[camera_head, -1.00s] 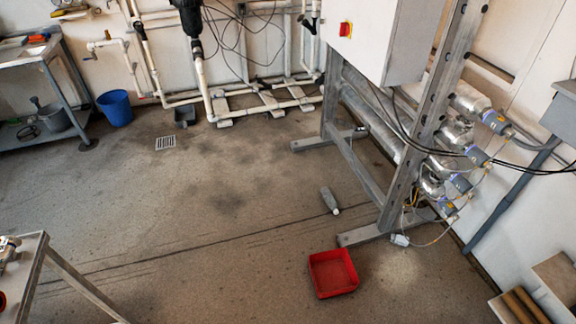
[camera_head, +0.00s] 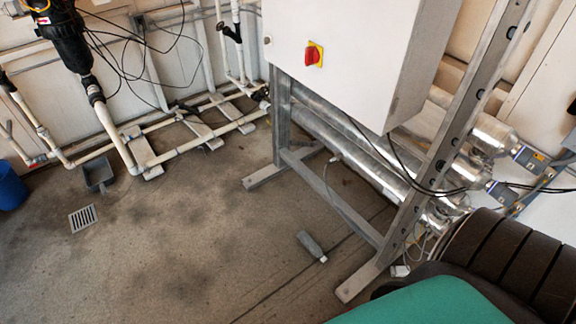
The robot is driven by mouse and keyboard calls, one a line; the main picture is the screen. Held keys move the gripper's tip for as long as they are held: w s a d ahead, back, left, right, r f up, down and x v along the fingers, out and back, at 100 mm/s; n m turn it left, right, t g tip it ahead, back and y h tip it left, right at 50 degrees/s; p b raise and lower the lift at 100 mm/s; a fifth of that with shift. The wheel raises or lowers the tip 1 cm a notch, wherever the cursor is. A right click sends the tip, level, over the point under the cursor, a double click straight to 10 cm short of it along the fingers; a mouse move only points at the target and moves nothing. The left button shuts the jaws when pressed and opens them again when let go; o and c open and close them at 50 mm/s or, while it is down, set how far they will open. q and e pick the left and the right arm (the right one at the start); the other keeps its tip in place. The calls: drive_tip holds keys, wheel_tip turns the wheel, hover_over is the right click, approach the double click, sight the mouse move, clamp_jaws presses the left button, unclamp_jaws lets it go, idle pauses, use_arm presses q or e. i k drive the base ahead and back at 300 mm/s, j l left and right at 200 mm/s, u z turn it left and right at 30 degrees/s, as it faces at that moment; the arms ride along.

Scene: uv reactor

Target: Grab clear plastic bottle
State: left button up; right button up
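A grey, translucent-looking plastic bottle (camera_head: 311,245) lies on its side on the concrete floor. Its light cap end points to the lower right. It lies just left of the foot of the metal frame, and clear floor shows around it. Neither of my grippers is in view, and nothing touches the bottle.
A metal frame (camera_head: 415,215) with a white cabinet (camera_head: 345,50) and steel tubes (camera_head: 335,135) stands right of the bottle. White pipes (camera_head: 195,145), a grey dustpan-like object (camera_head: 98,174) and a floor drain (camera_head: 83,218) lie left. Open floor spreads left of the bottle.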

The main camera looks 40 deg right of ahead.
sight(304, 238)
drive_tip(key=i+z, duration=0.2)
drive_tip(key=i, duration=0.3)
drive_tip(key=i+j+z, duration=0.2)
drive_tip(key=i, duration=0.3)
